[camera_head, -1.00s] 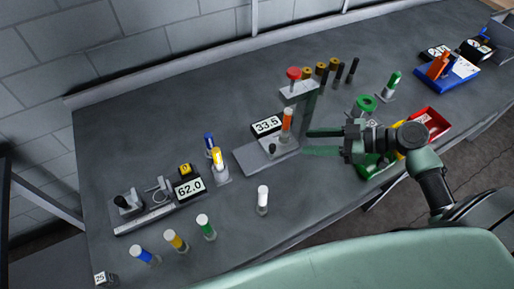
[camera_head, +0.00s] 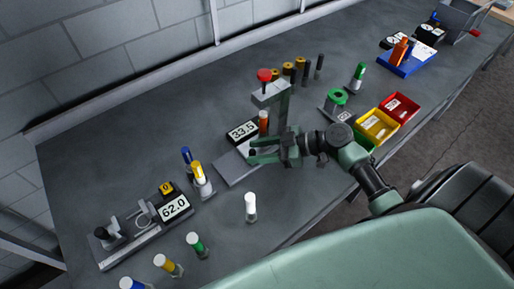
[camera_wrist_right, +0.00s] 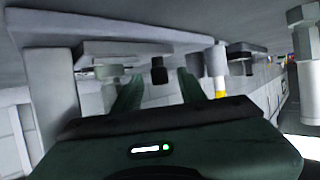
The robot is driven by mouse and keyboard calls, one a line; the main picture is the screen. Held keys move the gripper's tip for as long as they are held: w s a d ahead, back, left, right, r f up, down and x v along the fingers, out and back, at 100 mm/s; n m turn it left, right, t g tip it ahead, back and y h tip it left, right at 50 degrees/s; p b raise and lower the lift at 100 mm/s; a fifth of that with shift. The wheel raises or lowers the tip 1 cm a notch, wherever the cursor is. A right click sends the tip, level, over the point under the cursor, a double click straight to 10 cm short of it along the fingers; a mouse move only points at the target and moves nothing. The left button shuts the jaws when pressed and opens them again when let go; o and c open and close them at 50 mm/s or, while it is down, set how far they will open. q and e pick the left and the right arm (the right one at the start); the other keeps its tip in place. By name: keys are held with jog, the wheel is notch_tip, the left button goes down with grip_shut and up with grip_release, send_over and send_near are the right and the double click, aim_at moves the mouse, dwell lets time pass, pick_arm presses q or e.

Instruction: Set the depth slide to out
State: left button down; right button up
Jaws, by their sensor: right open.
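The crimper stand has a grey base plate (camera_head: 228,170), an upright post with a red knob (camera_head: 264,76) on top, and a display reading 33.5 (camera_head: 243,132). An orange-topped vial (camera_head: 263,120) stands at the post. My right gripper (camera_head: 256,152) is open over the base plate, its fingers pointing left. In the right wrist view a small black knob (camera_wrist_right: 159,70), seemingly the depth slide's, shows between the two spread fingers (camera_wrist_right: 160,92). Contact with it cannot be told. Lettering for the slide's position is not readable. My left gripper is not in view.
A white-capped vial (camera_head: 250,205) stands in front of the stand. Blue- and yellow-capped vials (camera_head: 198,175) and a gauge reading 62.0 (camera_head: 174,208) are at the left. Yellow (camera_head: 378,125) and red (camera_head: 402,106) bins lie at the right. Several dark and brass posts stand behind.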

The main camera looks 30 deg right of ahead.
jog(key=shift+f, duration=0.1)
grip_shut()
dwell(1.4)
